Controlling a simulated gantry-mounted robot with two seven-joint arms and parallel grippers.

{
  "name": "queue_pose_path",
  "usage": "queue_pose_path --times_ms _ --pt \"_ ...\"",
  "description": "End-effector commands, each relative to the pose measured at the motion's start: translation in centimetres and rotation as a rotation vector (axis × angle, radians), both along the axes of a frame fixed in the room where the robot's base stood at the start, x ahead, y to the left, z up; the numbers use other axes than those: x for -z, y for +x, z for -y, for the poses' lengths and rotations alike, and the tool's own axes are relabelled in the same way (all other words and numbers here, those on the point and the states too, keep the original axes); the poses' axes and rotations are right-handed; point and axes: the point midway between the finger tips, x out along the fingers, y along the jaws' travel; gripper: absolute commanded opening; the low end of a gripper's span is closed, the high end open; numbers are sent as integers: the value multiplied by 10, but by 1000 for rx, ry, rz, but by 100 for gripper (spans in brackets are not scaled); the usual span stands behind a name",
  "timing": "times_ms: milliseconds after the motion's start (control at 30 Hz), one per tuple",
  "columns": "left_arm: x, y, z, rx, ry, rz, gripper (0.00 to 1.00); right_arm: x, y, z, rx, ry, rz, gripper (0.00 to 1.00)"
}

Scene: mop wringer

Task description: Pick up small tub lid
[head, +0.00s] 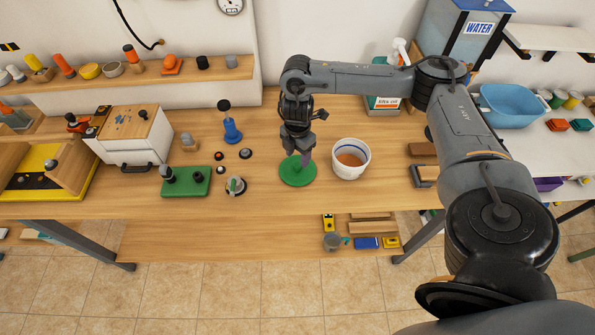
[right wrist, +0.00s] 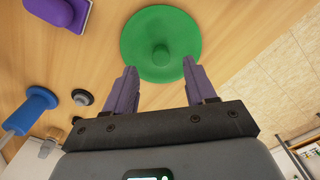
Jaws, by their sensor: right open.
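The small tub lid is a round green disc with a central knob (head: 290,178), lying flat on the wooden table left of the white tub (head: 351,172). My right gripper (head: 304,163) is over the lid, fingers pointing down. In the right wrist view, the green lid (right wrist: 160,25) lies just beyond the fingertips. The two purple fingers of my right gripper (right wrist: 160,76) are apart with nothing between them; the knob shows ahead of the gap. Contact with the lid cannot be seen. My left gripper is not in view.
The white tub with brownish contents stands close to the right of the lid. A blue-based knobbed tool (head: 231,132), a green block (head: 186,182) and a round grey-white piece (head: 236,187) stand to the left. The table's front edge is bare near the lid.

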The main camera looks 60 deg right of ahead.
Motion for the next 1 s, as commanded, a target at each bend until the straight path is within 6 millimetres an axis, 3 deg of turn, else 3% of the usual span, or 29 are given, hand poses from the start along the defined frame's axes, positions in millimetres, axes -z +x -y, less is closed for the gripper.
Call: queue_pose_path --times_ms 133,400,667,1000 --pt "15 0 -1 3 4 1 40 18 -1 0 0 0 -2 56" --pt "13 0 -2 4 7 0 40 46 -2 0 0 1 -3 56" --pt "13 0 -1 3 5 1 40 49 -2 0 0 0 -1 56" --pt "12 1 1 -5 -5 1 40 49 -2 0 0 0 -1 5"
